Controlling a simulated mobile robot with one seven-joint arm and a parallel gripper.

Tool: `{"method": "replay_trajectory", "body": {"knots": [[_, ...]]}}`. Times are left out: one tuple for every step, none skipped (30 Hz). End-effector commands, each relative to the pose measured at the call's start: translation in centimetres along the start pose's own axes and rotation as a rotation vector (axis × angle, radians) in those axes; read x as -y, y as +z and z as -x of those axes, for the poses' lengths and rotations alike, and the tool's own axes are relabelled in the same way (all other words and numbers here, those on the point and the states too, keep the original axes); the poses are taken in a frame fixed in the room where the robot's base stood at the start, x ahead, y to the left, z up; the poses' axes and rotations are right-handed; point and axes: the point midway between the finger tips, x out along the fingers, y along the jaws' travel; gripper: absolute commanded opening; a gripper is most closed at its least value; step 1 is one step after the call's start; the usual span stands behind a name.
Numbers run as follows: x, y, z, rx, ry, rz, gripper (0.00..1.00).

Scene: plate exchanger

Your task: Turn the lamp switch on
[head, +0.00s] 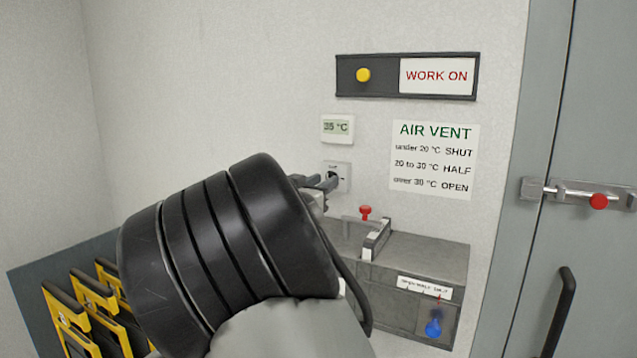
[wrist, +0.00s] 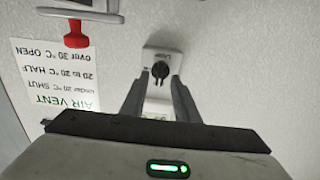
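The lamp switch (head: 345,171) is a small white wall plate with a dark knob, below the temperature display. In the wrist view, the switch (wrist: 161,69) has its dark knob lying along the picture's vertical, under a small label that I read as LAMP. My gripper (head: 326,182) is right at the switch in the head view and hides part of it. In the wrist view, my gripper (wrist: 158,82) is open, with one finger on each side of the knob and a gap showing. I cannot tell whether either finger touches the plate.
A grey box (head: 425,255) with a red-knobbed lever (head: 366,212) and a blue knob (head: 433,327) stands below right. A WORK ON panel (head: 407,76), a 35 °C display (head: 337,128) and an AIR VENT sign (head: 434,160) are on the wall. Yellow-framed plates (head: 70,322) stand lower left.

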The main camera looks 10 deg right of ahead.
Motion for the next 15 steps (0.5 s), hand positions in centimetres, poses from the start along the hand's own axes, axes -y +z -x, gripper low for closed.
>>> {"method": "replay_trajectory", "body": {"knots": [[-0.03,0.02,-0.56,0.000,0.001,0.000,0.28],[-0.04,0.02,-0.80,0.000,0.001,0.001,0.28],[-0.02,0.02,-1.05,0.000,0.001,0.000,0.28],[0.00,0.02,-1.18,0.000,0.000,0.000,0.28],[0.02,0.02,-1.28,0.000,-0.001,0.000,0.28],[0.03,0.02,-1.37,0.001,-0.001,0.000,0.28],[0.03,0.02,-1.41,0.001,-0.001,0.000,0.28],[0.03,0.02,-1.43,0.001,-0.001,0.000,0.28],[0.03,0.02,-1.43,0.001,-0.001,0.000,0.28],[0.02,0.01,-1.43,0.001,-0.001,0.000,0.28],[0.02,0.01,-1.42,0.001,-0.001,0.000,0.28],[0.02,0.01,-1.42,0.001,-0.001,0.000,0.28],[0.02,0.02,-1.42,0.001,-0.001,0.000,0.28],[0.02,0.01,-1.41,0.001,-0.001,0.000,0.26],[0.02,0.01,-1.41,0.001,-0.001,0.000,0.20]]}}
